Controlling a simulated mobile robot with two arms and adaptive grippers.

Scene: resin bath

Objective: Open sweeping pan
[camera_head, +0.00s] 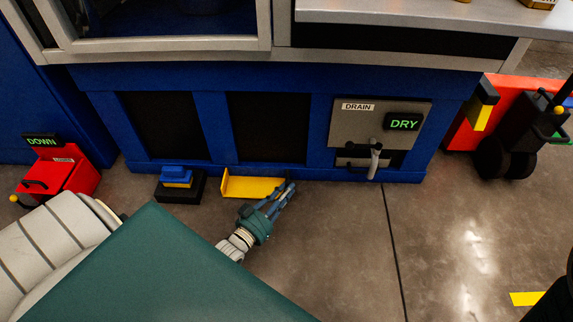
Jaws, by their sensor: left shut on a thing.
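The yellow sweeping pan (252,187) lies low on the floor against the foot of the blue cabinet. It has an upright lip at its left end and a flat yellow face. My left gripper (284,190) reaches in from below at the pan's right end, its fingers closed there on the pan. The fingers hide the part that they grip. My right gripper is not in view.
Left of the pan is a black block with a blue and yellow top (178,181). A drain panel (352,125) reading DRY, with a grey lever (375,160), is to the right. A red DOWN unit (62,170) stands far left.

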